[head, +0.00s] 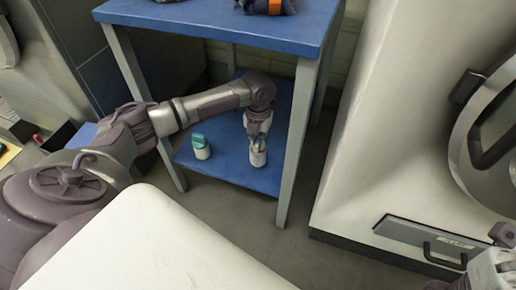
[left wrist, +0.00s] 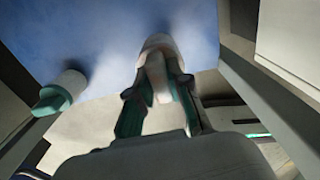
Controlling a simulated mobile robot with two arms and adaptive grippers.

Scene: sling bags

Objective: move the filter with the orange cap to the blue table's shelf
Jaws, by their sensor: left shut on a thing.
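My left gripper (head: 258,146) reaches under the blue table's top (head: 200,18) and points down at its lower blue shelf (head: 225,168). It is shut on a pale filter (head: 258,158), which is upright at the shelf surface. The filter's cap is hidden by the fingers, so I cannot see its colour. The left wrist view shows the pale filter (left wrist: 160,45) between the fingers (left wrist: 158,100), against the blue shelf (left wrist: 105,30). I cannot tell if its base fully rests on the shelf. My right gripper's fingers do not show; only part of my right arm does.
A white filter with a teal cap (head: 201,146) stands on the shelf to the left of the held one. Grey table legs (head: 297,145) frame the shelf. A large pale machine (head: 390,130) stands to the right. An orange-banded dark item (head: 268,6) is on the tabletop.

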